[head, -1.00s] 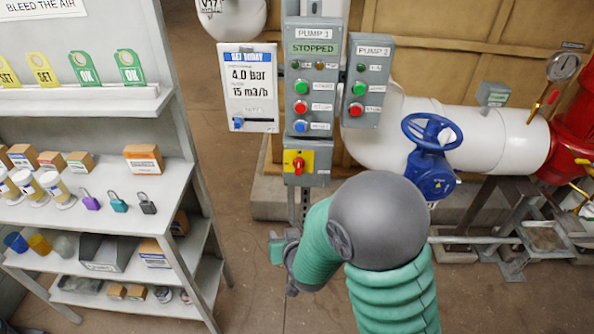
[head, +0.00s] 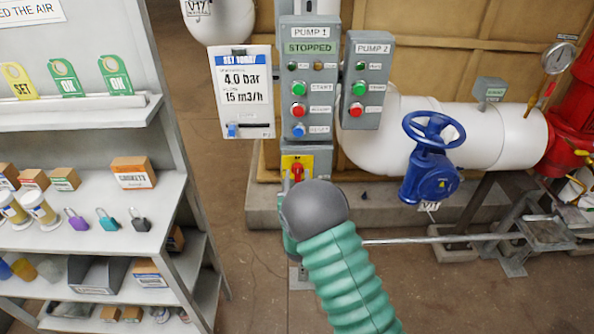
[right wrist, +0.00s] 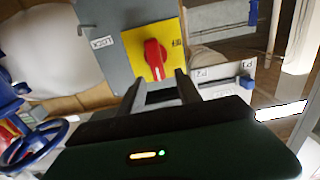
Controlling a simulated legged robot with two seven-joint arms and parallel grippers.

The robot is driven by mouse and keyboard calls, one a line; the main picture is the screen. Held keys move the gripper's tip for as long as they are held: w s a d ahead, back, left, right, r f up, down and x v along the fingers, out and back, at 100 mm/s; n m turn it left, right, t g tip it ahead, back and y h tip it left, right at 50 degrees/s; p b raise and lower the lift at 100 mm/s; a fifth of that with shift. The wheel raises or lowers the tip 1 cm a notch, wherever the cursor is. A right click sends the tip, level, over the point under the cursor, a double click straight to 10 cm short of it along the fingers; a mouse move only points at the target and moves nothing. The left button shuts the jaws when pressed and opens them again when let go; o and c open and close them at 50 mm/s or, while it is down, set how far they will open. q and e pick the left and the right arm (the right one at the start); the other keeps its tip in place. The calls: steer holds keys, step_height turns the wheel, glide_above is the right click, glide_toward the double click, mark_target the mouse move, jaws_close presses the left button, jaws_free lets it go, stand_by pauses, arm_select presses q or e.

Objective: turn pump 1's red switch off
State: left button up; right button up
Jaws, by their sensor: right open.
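Pump 1's red switch (head: 297,172) sits on a yellow plate (head: 308,161) at the bottom of the grey PUMP 1 panel (head: 310,50), whose display reads STOPPED. The red switch shows large in the right wrist view (right wrist: 154,58), its handle upright on the plate. My right gripper (right wrist: 160,86) is open and empty, its two fingers pointing at the switch with the handle just beyond the tips. In the head view my own wrist hides most of this gripper just below the switch. My left gripper is not in view.
The PUMP 2 box (head: 367,80) is to the right of the panel and a white SET TODAY sign (head: 242,92) to the left. A blue handwheel valve (head: 430,160) stands at right on white pipe. A shelf (head: 100,210) with padlocks and tags fills the left.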

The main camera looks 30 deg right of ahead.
mark_target(298, 170)
steer(key=shift+x, duration=1.7)
steer(key=shift+s, duration=0.1)
steer(key=shift+c, duration=0.3)
jaws_close()
